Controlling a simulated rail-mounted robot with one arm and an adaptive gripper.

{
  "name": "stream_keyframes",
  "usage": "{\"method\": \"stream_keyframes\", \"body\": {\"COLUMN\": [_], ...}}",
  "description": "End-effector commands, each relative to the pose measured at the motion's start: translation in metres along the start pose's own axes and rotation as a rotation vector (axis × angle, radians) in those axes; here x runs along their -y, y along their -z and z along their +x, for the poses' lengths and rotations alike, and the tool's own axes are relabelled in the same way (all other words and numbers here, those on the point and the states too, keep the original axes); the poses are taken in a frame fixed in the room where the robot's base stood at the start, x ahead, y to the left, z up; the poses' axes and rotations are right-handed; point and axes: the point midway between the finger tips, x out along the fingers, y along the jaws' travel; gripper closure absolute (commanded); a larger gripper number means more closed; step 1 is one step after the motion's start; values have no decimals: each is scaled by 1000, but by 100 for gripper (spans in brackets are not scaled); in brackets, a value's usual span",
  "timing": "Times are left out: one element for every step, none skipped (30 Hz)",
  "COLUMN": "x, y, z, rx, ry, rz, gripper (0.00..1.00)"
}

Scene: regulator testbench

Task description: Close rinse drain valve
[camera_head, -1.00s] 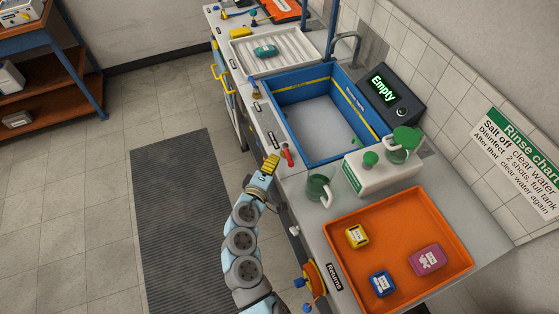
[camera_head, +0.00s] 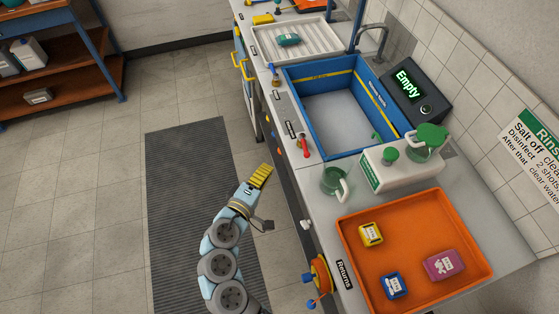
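A red-handled lever (camera_head: 304,146) stands on the counter strip at the front of the blue rinse basin (camera_head: 330,112), near its lower left corner. A lever with a blue handle (camera_head: 276,76) is farther up the same strip. The labels beside them are too small to read, so I cannot tell from writing which is the drain valve. The display (camera_head: 407,84) behind the basin reads "Empty". My gripper (camera_head: 262,176), with yellow fingers, is left of the counter edge, apart from the red lever. Its finger gap is not visible.
A green-tinted jug (camera_head: 334,182) and a white canister (camera_head: 388,168) stand right of the red lever. An orange tray (camera_head: 410,215) holds several small coloured packs. The floor mat (camera_head: 190,200) is clear.

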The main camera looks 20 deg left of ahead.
Motion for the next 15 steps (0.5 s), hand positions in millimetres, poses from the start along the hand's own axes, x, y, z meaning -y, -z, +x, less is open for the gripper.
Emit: {"method": "stream_keyframes", "body": {"x": [4,5,6,6,5,6,6,6,7,7,6,6,6,6,5], "y": [2,2,3,4,4,6,6,7,8,8,9,9,10,10,11], "z": [3,4,5,6,7,7,7,6,6,5,4,3,2,1,0], "rx": [2,9,19,25,35,44,53,61,72,82,88,100,105,110,117], "ry": [-9,-10,-13,-15,-17,-18,-19,-18,-19,-19,-21,-21,-22,-22,-23], "rz": [6,11,17,22,25,29,30,31,30,30,29,28,26,26,23], "gripper": [100,100,100,100,100,100,100,100,100,100,100,100,100,100,100]}}
